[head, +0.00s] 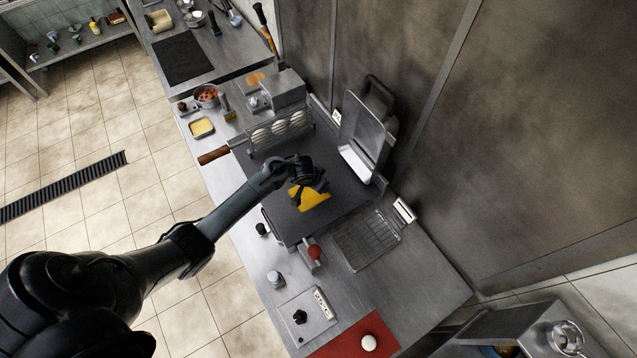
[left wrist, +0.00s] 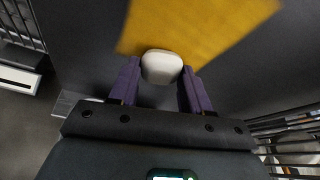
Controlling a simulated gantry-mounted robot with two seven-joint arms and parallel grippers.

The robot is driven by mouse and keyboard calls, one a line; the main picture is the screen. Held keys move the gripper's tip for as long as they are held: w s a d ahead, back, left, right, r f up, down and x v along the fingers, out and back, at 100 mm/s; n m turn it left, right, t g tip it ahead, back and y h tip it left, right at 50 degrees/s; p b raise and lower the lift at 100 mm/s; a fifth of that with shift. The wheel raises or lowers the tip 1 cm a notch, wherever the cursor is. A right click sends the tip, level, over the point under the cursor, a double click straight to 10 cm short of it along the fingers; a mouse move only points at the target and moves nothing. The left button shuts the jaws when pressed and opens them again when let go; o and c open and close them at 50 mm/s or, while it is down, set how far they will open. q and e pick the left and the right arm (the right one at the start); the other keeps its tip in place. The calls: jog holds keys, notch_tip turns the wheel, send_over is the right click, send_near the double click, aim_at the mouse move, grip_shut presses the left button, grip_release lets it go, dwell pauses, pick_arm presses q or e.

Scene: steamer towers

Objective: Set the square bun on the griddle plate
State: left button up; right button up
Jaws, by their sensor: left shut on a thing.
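My left gripper (left wrist: 160,75) has its purple fingers shut on a white, rounded-square bun (left wrist: 162,66). In the head view the gripper (head: 312,183) is over the dark flat griddle surface (head: 345,188), and the bun is hidden there by the gripper. A flat yellow square (head: 309,199) lies below and beside the gripper. It also shows just beyond the bun in the left wrist view (left wrist: 195,25). I cannot tell whether the bun touches the yellow square. My right gripper is in neither view.
A rack with several white rolls (head: 279,127) stands behind the griddle. An upright metal lid (head: 362,130) is at its right, and a wire grid (head: 366,240) in front. A red-knobbed part (head: 314,252) and a red mat (head: 350,345) with a white ball (head: 369,342) are nearer.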

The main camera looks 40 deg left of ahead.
pick_arm(q)
jog(key=shift+f, duration=0.2)
jog(key=o, duration=1.1)
jog(key=shift+r, duration=0.15)
jog(key=p+v, duration=0.2)
jog(key=v, duration=0.8)
jog(key=shift+s+r+p, duration=0.2)
jog(key=shift+r+p, duration=0.05)
jog(key=shift+p, duration=0.1)
